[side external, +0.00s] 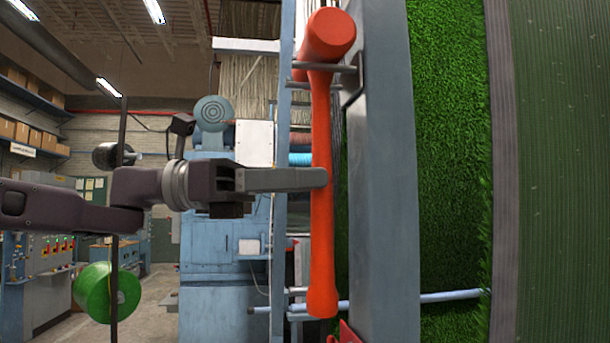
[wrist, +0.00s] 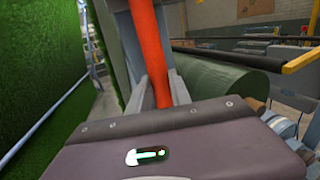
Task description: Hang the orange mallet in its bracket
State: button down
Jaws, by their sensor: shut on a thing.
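The orange mallet (side external: 321,120) is upright in the side view, head at the top and handle hanging down. The grey bracket (side external: 350,82) on the blue-grey post has prongs level with the underside of the head, one on the near side of the handle. I cannot tell whether the head rests on them. My gripper (side external: 318,179) reaches in from the left and is shut on the handle about midway down. In the wrist view the orange handle (wrist: 150,50) runs between my two fingers (wrist: 160,92); the mallet head is out of that view.
A blue-grey post (side external: 385,180) stands right behind the mallet, with green turf (side external: 450,150) to its right. A pale rod (side external: 440,297) crosses low near the handle's end. Blue machinery (side external: 222,260) stands behind. In the wrist view a dark green roll (wrist: 220,85) lies to the right.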

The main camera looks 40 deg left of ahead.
dwell(0.3)
jog(key=c, duration=1.1)
grip_release()
jog(key=v, duration=0.7)
jog(key=s+f+m+g+y, duration=0.1)
jog(key=s+f+m+y, duration=0.25)
jog(key=f, duration=0.35)
jog(key=s+d+f+m+g+y, duration=0.1)
jog(key=s+f+m+y, duration=0.2)
jog(key=s+f+m, duration=0.35)
jog(key=s+f+m+g+y, duration=0.1)
jog(key=s+f+m+y, duration=0.15)
jog(key=f, duration=0.55)
jog(key=s+a+f+m+y, duration=0.7)
jog(key=f+m, duration=0.4)
jog(key=f, duration=0.2)
jog(key=s+a, duration=0.1)
jog(key=a, duration=0.1)
jog(key=shift+a, duration=0.4)
